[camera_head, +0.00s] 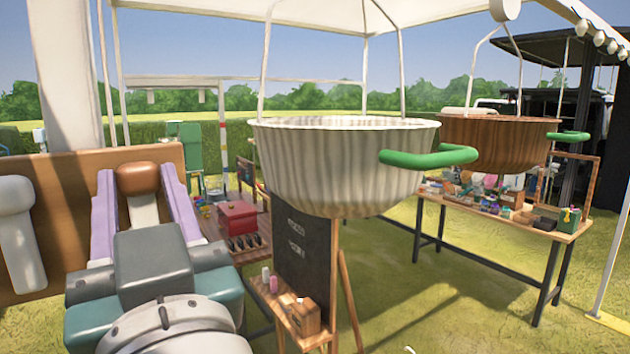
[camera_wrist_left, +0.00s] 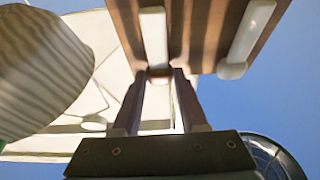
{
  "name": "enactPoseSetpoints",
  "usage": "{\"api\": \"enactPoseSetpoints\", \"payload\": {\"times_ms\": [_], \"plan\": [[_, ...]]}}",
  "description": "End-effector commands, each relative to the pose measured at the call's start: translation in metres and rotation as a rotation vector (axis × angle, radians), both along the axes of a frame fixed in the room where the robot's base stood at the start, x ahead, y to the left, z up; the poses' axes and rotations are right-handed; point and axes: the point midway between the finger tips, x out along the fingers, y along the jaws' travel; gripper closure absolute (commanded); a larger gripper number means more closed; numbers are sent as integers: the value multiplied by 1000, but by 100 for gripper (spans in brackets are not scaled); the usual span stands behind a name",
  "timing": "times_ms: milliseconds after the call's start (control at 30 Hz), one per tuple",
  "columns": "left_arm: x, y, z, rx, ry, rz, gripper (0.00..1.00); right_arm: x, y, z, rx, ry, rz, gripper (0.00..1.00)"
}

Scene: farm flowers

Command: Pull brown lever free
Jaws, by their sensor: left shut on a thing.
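The brown lever (camera_head: 138,180) has a rounded brown end on a pale shaft and sits against an upright wooden board (camera_head: 70,190) at the left of the head view. My left gripper (camera_head: 137,174) has its two purple fingers on either side of the lever and is shut on it. In the left wrist view, the lever's pale shaft (camera_wrist_left: 154,38) runs up the board, and its brown end is between my left fingertips (camera_wrist_left: 160,75), partly hidden. My right gripper is not in view.
A pale second lever (camera_head: 16,235) is on the same board to the left. A large white ribbed basin (camera_head: 335,170) with a green handle hangs close on the right, with a brown basin (camera_head: 495,135) behind. A black board (camera_head: 303,250) stands below. Cluttered tables stand behind.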

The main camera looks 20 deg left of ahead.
Motion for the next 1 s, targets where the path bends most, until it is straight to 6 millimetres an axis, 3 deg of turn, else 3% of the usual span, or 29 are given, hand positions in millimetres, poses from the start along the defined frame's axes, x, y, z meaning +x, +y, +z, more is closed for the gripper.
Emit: {"api": "enactPoseSetpoints", "payload": {"times_ms": [33,267,1000], "plan": [[0,0,0,0,0,1,75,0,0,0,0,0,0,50],[0,0,0,0,-1,2,100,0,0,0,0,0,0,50],[0,1,0,0,-1,2,100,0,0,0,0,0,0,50]]}}
